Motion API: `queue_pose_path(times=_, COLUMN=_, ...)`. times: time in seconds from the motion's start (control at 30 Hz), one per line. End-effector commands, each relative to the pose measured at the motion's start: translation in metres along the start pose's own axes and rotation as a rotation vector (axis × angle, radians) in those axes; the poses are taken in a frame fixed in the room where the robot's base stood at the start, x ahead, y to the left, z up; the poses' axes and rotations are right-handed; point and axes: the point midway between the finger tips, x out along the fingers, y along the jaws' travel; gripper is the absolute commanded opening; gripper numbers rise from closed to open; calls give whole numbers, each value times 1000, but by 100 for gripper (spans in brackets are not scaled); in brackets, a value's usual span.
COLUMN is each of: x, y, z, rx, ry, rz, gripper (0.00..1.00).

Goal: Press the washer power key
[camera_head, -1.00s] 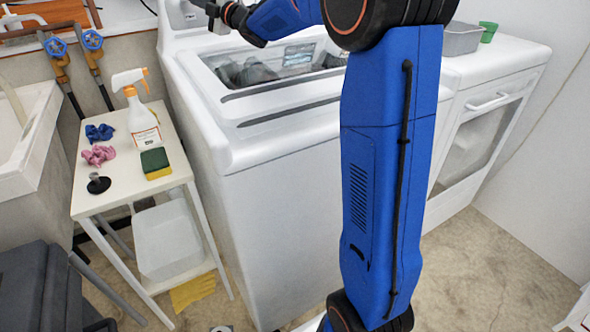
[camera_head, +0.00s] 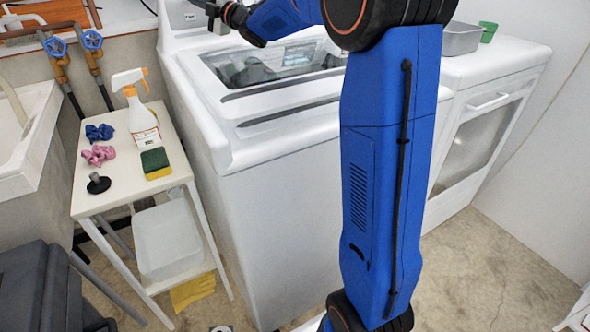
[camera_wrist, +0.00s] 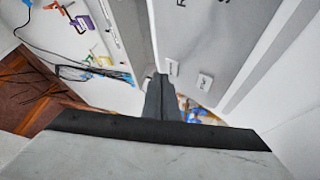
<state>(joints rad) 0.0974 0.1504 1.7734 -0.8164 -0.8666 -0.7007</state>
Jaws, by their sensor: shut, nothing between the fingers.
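The washer (camera_head: 265,150) is a white top-loader with a dark window in its lid. Its control panel (camera_head: 172,16) shows at the top edge of the head view, with a small labelled key (camera_head: 190,16) on it. My gripper (camera_head: 211,8) is beside the panel, partly cut off by the frame's top edge. In the wrist view my gripper (camera_wrist: 160,82) is shut and empty, its tips close to the grey panel (camera_wrist: 215,40). A small white key (camera_wrist: 204,83) lies right of the tips; its label is too small to read surely. I cannot tell whether the tips touch anything.
A small table (camera_head: 120,190) at left holds a spray bottle (camera_head: 140,115), a sponge (camera_head: 155,162) and cloths. A white dryer (camera_head: 490,110) stands at right with a metal tray (camera_head: 462,38) and green cup (camera_head: 488,31) on top. Pipes with blue valves (camera_head: 92,40) are behind.

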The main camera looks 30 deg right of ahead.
Motion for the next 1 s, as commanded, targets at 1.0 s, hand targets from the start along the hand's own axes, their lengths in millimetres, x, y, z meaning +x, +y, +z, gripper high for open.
queue_pose_path(times=1.0, x=8, y=-5, z=6, rx=0, ry=0, rz=0, gripper=0)
